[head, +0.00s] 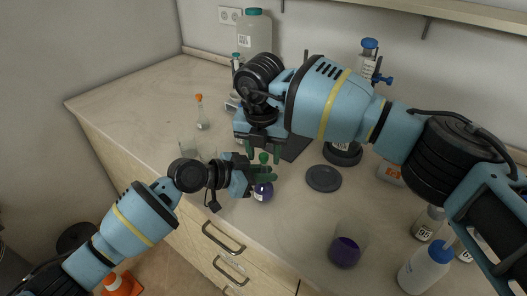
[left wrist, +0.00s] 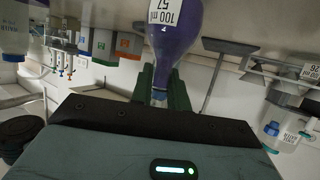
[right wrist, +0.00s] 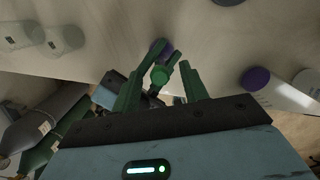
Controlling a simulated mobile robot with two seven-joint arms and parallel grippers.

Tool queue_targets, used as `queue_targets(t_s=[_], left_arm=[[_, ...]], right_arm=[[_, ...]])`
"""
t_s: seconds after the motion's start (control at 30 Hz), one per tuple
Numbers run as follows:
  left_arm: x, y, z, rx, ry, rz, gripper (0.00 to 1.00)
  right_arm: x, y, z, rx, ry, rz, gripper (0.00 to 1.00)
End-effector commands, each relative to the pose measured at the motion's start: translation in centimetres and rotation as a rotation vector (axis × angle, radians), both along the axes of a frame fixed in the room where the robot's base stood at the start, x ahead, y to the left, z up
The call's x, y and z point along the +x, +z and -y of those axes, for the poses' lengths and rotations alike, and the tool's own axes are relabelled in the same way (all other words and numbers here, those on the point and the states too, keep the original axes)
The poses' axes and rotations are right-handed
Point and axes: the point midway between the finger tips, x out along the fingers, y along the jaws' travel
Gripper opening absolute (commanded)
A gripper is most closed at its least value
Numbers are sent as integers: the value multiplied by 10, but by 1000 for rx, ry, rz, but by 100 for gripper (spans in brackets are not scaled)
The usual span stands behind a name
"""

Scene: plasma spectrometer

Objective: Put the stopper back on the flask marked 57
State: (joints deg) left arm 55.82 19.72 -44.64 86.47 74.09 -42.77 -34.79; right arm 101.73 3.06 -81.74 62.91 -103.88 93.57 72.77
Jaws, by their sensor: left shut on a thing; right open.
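The flask marked 57 (left wrist: 180,35) holds purple liquid, and its label shows in the left wrist view. In the head view its purple body (head: 263,193) is at the counter's front edge, below my grippers. My left gripper (head: 262,173) is shut on the flask's neck. A green stopper (head: 263,157) is at the top of the neck, in line with the flask; I cannot tell whether it is fully seated. My right gripper (head: 263,152) is open above, with one finger on each side of the stopper; this also shows in the right wrist view (right wrist: 160,85).
A small orange-stoppered flask (head: 203,118) and a clear beaker (head: 190,147) stand to the left. A dark round disc (head: 323,178) and a beaker of purple liquid (head: 344,250) are to the right. A blue-capped bottle (head: 423,270) stands at the far right. The counter's left end is clear.

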Motion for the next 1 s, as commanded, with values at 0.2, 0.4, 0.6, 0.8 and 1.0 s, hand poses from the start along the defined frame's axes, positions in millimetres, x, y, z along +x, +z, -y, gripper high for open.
queue_targets(t_s=[0.2,0.4,0.6,0.8,1.0], left_arm=[[0,1,0,-1,1,1,0],[0,1,0,1,1,1,0],[0,1,0,-1,1,1,0],[0,1,0,-1,1,1,0],[0,1,0,-1,1,1,0]], right_arm=[[-2,24,-1,2,1,5,44],[-7,63,-3,2,1,6,44],[-11,98,-4,0,0,3,44],[-13,115,-4,0,0,1,44],[-14,118,-4,-1,0,0,44]])
